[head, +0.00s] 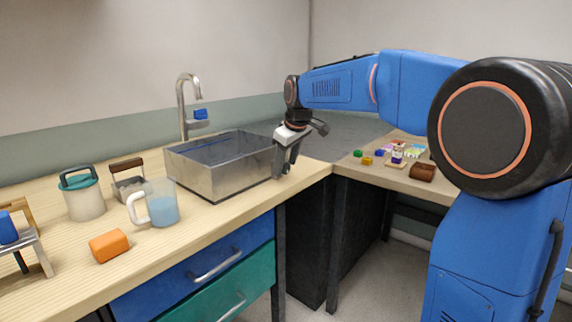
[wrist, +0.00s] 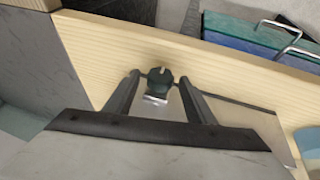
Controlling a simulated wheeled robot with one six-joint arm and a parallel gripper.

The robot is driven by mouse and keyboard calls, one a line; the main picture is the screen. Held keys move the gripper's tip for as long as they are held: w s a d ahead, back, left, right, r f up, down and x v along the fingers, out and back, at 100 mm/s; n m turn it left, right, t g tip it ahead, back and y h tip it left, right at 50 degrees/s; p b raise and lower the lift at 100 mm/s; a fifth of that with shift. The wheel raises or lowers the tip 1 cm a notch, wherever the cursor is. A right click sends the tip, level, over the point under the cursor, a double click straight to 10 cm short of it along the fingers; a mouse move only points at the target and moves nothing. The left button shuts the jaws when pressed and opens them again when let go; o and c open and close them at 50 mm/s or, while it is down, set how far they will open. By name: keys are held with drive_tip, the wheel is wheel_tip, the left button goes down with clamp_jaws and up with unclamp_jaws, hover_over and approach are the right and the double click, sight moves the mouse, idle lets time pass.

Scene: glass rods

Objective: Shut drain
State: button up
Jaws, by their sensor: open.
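The metal sink (head: 222,179) stands on the wooden counter, its inside dark and its drain opening out of sight. My gripper (head: 283,174) points down at the sink's right end. In the wrist view, my gripper (wrist: 159,80) is open, with a finger on each side of a small dark knob (wrist: 158,77). The knob has a pale notch and a light metal piece below it. It seems to be at the sink's end wall. I cannot tell whether the fingers touch it. The knob is hidden in the head view.
A faucet (head: 183,105) with a blue handle (head: 200,114) rises behind the sink. A jug of blue liquid (head: 160,206), a lidded canister (head: 82,197) and an orange block (head: 109,246) stand left. Small coloured items lie on the right counter (head: 350,172).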

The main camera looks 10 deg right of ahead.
drive_tip(key=shift+w+f, duration=0.1)
drive_tip(key=shift+f, duration=0.15)
drive_tip(key=c, duration=1)
drive_tip(key=shift+c, duration=0.2)
